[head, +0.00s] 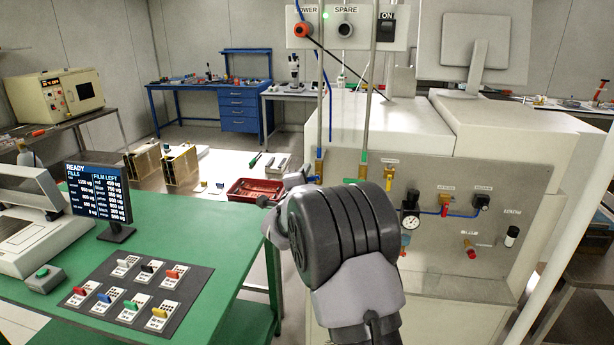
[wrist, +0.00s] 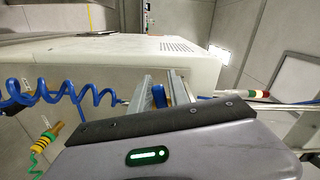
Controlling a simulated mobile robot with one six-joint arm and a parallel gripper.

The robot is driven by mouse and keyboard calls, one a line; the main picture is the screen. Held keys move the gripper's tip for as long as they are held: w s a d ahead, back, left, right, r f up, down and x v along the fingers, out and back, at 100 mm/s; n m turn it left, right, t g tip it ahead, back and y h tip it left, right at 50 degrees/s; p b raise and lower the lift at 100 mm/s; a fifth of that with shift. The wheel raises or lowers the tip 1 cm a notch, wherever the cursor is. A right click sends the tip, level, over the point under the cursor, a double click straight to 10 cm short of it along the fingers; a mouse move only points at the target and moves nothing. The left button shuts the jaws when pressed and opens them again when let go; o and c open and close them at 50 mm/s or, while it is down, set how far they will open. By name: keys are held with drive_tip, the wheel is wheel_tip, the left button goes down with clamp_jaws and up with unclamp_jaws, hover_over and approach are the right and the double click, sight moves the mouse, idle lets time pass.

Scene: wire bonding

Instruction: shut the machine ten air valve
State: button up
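A blue lever (wrist: 159,96) shows between the two fingers of my gripper (wrist: 161,88) in the wrist view. It appears to be a valve handle on the pipework; I cannot read a machine number on it. The fingers stand apart, one on each side of the lever, and I cannot tell whether they touch it. In the head view my gripper is mostly hidden behind my own wrist. Two thin vertical pipes come down there to brass fittings (head: 319,166), and a green handle (head: 352,181) shows beside my wrist.
The cream machine's front panel (head: 450,215) carries a gauge (head: 409,222) and red valves. Blue coiled hose (wrist: 60,95) and a brass fitting (wrist: 46,140) with a green coil lie left in the wrist view. A green table (head: 200,215) stands left, with a red tray (head: 255,190) beyond.

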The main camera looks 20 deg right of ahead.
clamp_jaws()
drive_tip(key=m+b, duration=0.1)
drive_tip(key=b, duration=0.3)
drive_tip(key=r+m+b, duration=0.1)
drive_tip(key=m+b, duration=0.1)
drive_tip(key=b, duration=0.2)
drive_tip(key=shift+a, duration=0.1)
unclamp_jaws()
drive_tip(key=p+v, duration=0.1)
drive_tip(key=v, duration=1.6)
drive_tip(key=shift+s, duration=0.2)
